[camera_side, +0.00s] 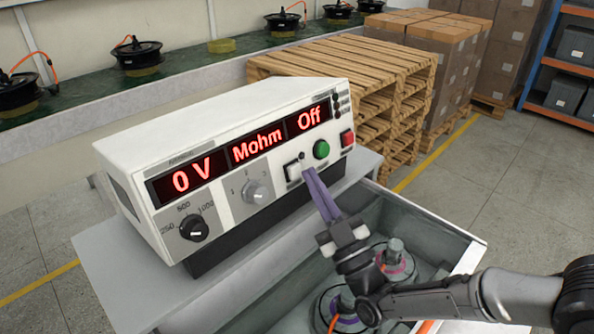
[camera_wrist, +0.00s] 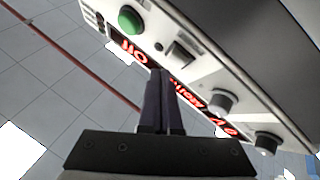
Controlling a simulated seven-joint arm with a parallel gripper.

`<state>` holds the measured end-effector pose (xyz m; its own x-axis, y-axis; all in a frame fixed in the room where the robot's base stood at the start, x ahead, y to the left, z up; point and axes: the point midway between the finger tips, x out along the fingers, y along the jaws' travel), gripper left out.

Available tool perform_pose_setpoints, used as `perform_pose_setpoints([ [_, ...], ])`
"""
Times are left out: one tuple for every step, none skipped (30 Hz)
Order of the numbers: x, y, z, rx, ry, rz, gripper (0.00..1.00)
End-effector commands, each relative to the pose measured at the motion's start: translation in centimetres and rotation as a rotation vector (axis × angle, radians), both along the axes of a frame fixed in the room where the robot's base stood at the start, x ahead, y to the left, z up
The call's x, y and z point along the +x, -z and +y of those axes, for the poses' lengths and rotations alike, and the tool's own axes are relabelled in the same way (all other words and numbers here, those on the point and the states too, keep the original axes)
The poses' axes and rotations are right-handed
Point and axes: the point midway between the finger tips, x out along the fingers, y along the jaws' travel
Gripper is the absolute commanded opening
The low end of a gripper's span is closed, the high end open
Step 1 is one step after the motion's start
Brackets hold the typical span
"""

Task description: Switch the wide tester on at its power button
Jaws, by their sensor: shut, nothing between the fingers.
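The wide tester (camera_side: 230,110) is a white box on a grey stand, its front panel facing the side camera. Its red displays (camera_side: 257,147) read "0 V", "Mohm" and "Off". The green button (camera_wrist: 130,19) shows upside down there.
A black knob (camera_side: 194,228) and a grey knob (camera_side: 257,192) stick out of the panel. A grey open bin (camera_side: 440,222) with hub motors (camera_side: 340,305) lies below my gripper. Wooden pallets (camera_side: 345,70) stand behind the tester.

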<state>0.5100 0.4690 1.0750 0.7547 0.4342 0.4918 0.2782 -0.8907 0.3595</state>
Motion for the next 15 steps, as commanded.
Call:
perform_pose_setpoints([
  [0.01, 0.01, 0.0, 0.0, 0.0, 0.0, 0.0],
  [0.02, 0.01, 0.01, 0.0, 0.0, 0.0, 0.0],
  [0.06, 0.03, 0.05, 0.0, 0.0, 0.0, 0.0],
  [0.09, 0.06, 0.08, 0.0, 0.0, 0.0, 0.0],
  [0.14, 0.08, 0.15, 0.0, 0.0, 0.0, 0.0],
  [0.23, 0.11, 0.23, 0.0, 0.0, 0.0, 0.0],
  [0.3, 0.11, 0.3, 0.0, 0.0, 0.0, 0.0],
  [0.37, 0.12, 0.37, 0.0, 0.0, -0.001, 0.0],
  [0.46, 0.15, 0.44, 0.001, 0.0, -0.001, 0.0],
  [0.52, 0.16, 0.5, 0.001, 0.0, -0.001, 0.0],
  [0.56, 0.19, 0.55, 0.001, 0.0, -0.001, 0.0],
  [0.59, 0.2, 0.58, 0.0, 0.0, 0.0, 0.0],
  [0.6, 0.2, 0.59, 0.0, 0.0, 0.0, 0.0],
  [0.6, 0.2, 0.59, 0.0, 0.0, 0.0, 0.0],
  [0.59, 0.2, 0.58, 0.0, 0.0, 0.0, 0.0],
])
